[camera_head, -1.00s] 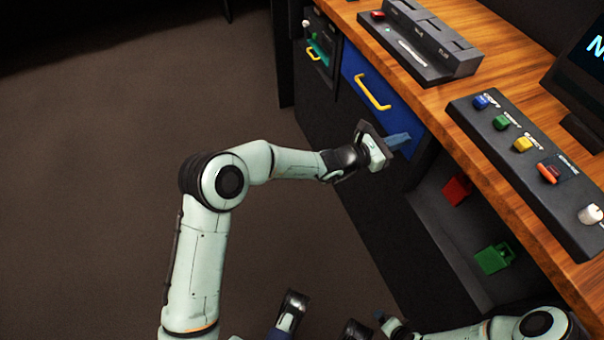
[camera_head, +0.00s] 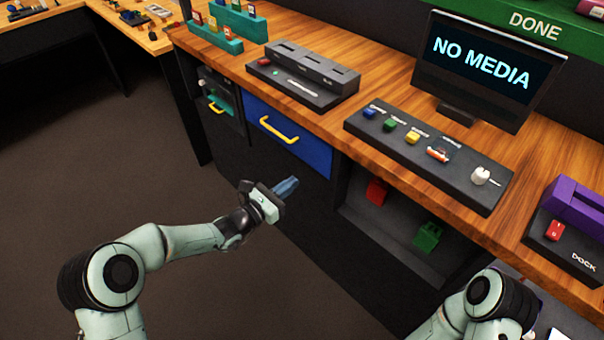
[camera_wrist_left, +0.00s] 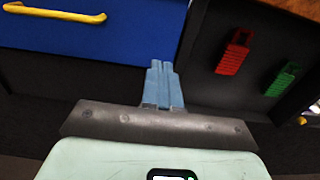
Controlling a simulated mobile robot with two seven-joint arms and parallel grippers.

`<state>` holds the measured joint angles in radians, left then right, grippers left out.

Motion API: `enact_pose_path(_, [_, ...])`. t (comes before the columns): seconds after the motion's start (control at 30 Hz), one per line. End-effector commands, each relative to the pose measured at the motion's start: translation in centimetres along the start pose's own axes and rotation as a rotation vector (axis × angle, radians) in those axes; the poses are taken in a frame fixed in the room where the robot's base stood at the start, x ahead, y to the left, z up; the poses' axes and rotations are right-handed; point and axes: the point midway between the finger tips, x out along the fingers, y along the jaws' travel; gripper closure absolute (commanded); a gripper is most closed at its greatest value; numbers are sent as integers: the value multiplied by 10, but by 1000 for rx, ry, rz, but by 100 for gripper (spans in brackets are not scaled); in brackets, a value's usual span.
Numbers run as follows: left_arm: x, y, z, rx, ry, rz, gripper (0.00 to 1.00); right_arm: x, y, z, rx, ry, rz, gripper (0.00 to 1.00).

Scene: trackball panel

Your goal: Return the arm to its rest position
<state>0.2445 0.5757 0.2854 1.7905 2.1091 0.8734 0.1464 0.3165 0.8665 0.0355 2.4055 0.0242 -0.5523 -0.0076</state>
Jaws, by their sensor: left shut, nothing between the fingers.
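My left gripper (camera_head: 287,186) is shut, with its blue fingers together and nothing between them. In the head view it hangs in the air in front of the cabinet, below the blue drawer (camera_head: 309,150) with its yellow handle (camera_head: 279,130). In the left wrist view the shut fingers (camera_wrist_left: 162,80) point toward the gap between the blue drawer (camera_wrist_left: 120,32) and the open shelf. They look clear of both. My right arm (camera_head: 480,300) shows at the lower right of the head view; its gripper is out of the picture.
A red block (camera_head: 377,191) and a green block (camera_head: 428,236) are in the open shelf. The wooden desk (camera_head: 345,120) carries a button panel (camera_head: 440,165), a slotted panel (camera_head: 320,75), a monitor (camera_head: 478,65) reading NO MEDIA and a dock (camera_head: 560,250). Open floor (camera_head: 130,180) lies to the left.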

Motion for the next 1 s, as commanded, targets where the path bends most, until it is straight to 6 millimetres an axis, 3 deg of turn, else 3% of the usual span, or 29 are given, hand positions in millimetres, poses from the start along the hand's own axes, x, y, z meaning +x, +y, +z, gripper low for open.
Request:
enact_pose_path(0.2, [-31, 1, 0, -1, 1, 2, 100, -7, -2, 10, -2, -27, -1, 12])
enact_pose_path(0.53, [-37, -1, -2, 1, 3, -2, 100, -8, -2, 12, -2, -33, -2, 12])
enact_pose_path(0.63, [-39, -9, -16, 11, 47, -32, 100, -8, -2, 11, -2, -33, -2, 12])
enact_pose_path(0.77, [-52, -42, -67, 68, 208, -152, 100, -8, -2, 11, -2, -33, -2, 12])
enact_pose_path(0.83, [-70, -67, -108, 123, 336, -253, 100, -8, -2, 11, -2, -33, -2, 12])
enact_pose_path(1.0, [-140, -123, -204, 323, 643, -542, 100, -8, -2, 11, -2, -32, -2, 12])
